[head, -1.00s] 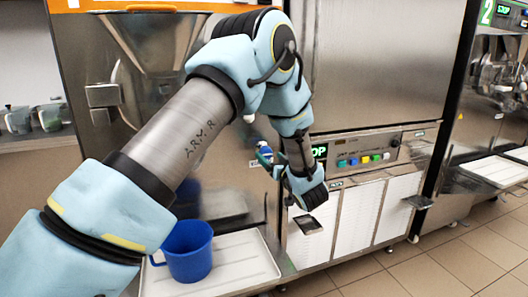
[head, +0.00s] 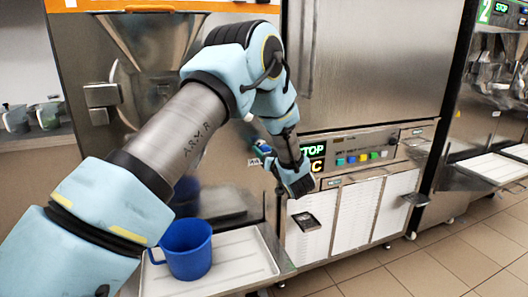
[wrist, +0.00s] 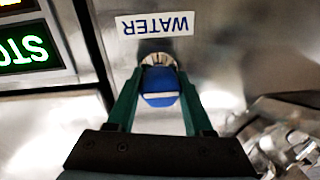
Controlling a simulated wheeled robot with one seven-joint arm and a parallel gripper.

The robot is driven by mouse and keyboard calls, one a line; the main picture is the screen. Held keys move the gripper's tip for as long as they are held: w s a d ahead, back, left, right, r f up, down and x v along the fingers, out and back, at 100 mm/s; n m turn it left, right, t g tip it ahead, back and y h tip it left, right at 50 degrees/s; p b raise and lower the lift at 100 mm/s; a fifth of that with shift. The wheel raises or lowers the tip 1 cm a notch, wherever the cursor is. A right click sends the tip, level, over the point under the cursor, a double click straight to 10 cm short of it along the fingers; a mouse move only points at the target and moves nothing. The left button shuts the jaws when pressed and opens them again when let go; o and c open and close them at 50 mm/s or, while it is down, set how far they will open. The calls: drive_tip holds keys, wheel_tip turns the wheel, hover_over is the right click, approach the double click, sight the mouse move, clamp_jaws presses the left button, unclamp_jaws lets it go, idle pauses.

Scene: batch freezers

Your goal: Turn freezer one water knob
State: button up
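The water knob (wrist: 160,86) is a blue knob with a white line across its face. It sits on a steel panel beside a WATER label (wrist: 155,24), which appears upside down in the wrist view. My gripper (wrist: 160,78) has its two green fingers on either side of the knob. The fingertips appear to touch its sides. In the head view, my gripper (head: 264,156) is at freezer one's front panel, left of the STOP display (head: 313,150). The knob is small there and partly hidden by the gripper.
A blue jug (head: 187,250) stands on a white tray (head: 240,258) below my arm. Coloured buttons (head: 363,157) lie right of the display. A second freezer (head: 490,130) stands at the far right. Tiled floor (head: 430,270) is clear at the lower right.

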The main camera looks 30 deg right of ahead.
clamp_jaws()
drive_tip(key=shift+f+n+b, duration=0.1)
drive_tip(key=shift+n+b, duration=0.3)
drive_tip(key=shift+b, duration=0.15)
drive_tip(key=shift+f+n+b, duration=0.1)
drive_tip(key=shift+n+b, duration=0.5)
drive_tip(key=shift+b, duration=0.2)
drive_tip(key=n+b, duration=0.3)
drive_tip(key=b, duration=0.1)
drive_tip(key=shift+f, duration=0.1)
drive_tip(key=n+b, duration=0.5)
drive_tip(key=b, duration=0.1)
drive_tip(key=shift+n+h+b, duration=0.3)
drive_tip(key=shift+n+b, duration=0.9)
drive_tip(key=shift+b, duration=0.1)
drive_tip(key=shift+r+g, duration=0.2)
drive_tip(key=shift+g, duration=0.1)
